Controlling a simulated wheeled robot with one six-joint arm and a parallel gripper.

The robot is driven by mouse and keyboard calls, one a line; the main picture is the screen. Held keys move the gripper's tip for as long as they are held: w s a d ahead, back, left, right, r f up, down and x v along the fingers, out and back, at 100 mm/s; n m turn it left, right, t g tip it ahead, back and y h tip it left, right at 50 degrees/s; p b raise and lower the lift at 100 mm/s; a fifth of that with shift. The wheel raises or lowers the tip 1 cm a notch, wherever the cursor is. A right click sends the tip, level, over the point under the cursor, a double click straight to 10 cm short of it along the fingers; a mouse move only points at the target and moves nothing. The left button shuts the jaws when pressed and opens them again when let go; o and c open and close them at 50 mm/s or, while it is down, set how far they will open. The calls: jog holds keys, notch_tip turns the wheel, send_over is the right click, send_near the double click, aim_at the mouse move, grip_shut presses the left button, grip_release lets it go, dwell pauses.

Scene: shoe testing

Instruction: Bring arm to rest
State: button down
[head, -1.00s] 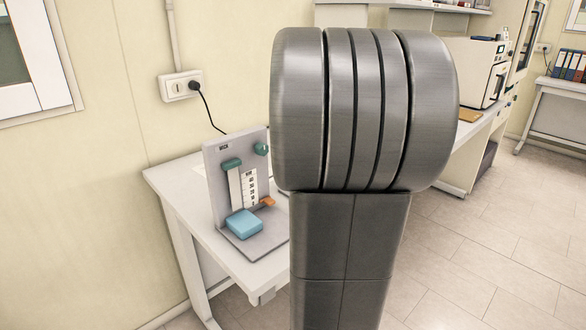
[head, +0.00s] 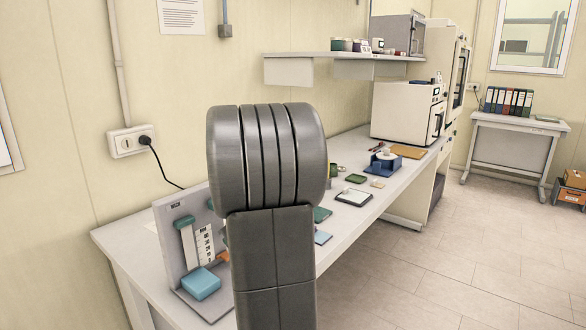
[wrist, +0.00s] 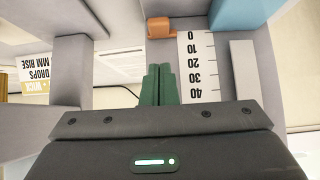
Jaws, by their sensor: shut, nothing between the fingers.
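My gripper (wrist: 159,84) shows in the wrist view as two dark green fingers side by side, shut with nothing between them. Behind the fingers is the wick tester, with a white scale strip (wrist: 197,75), an orange pointer (wrist: 160,27) and part of a light blue block (wrist: 240,12). This view looks upside down. In the head view, the grey wick tester (head: 172,240) stands on the near end of the bench, left of my arm (head: 268,165). My arm's upright grey link hides part of it. The gripper itself is hidden in the head view.
The long white bench (head: 345,215) runs back along the wall, with a white tray (head: 353,197), a blue holder (head: 384,163) and a cream machine (head: 405,110). A shelf (head: 345,64) hangs above. The tiled floor (head: 470,260) at the right is clear.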

notch_tip(320, 180, down, 4)
jog(key=shift+w+a+r+b, duration=0.1)
jog(key=shift+a+b, duration=0.05)
jog(key=shift+b, duration=0.45)
jog(key=shift+f, duration=0.35)
jog(key=shift+f, duration=0.1)
